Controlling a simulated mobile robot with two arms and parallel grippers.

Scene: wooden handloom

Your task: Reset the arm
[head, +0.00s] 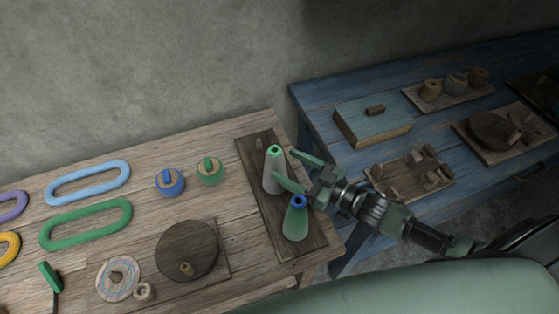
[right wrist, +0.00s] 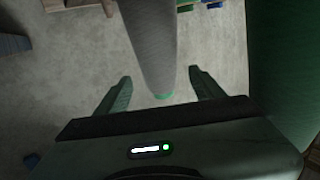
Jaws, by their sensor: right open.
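My right gripper (head: 297,171) comes in from the right over the dark wooden board (head: 258,176) near the right end of the wooden table. Its fingers are open. A grey cone with a green top (head: 273,173) stands upright on the board, at the fingertips. In the right wrist view the grey cone (right wrist: 152,45) lies between the spread fingers (right wrist: 158,90), with a gap on each side. A green cone with a blue top (head: 296,220) stands nearer on the same board, just below the gripper. My left gripper is not in view.
The wooden table (head: 130,168) also holds a blue spool (head: 169,182), a green spool (head: 209,170), a dark round disc (head: 187,249) and several coloured loops at left. A blue table (head: 340,95) with a box (head: 372,123) and trays stands behind my right arm.

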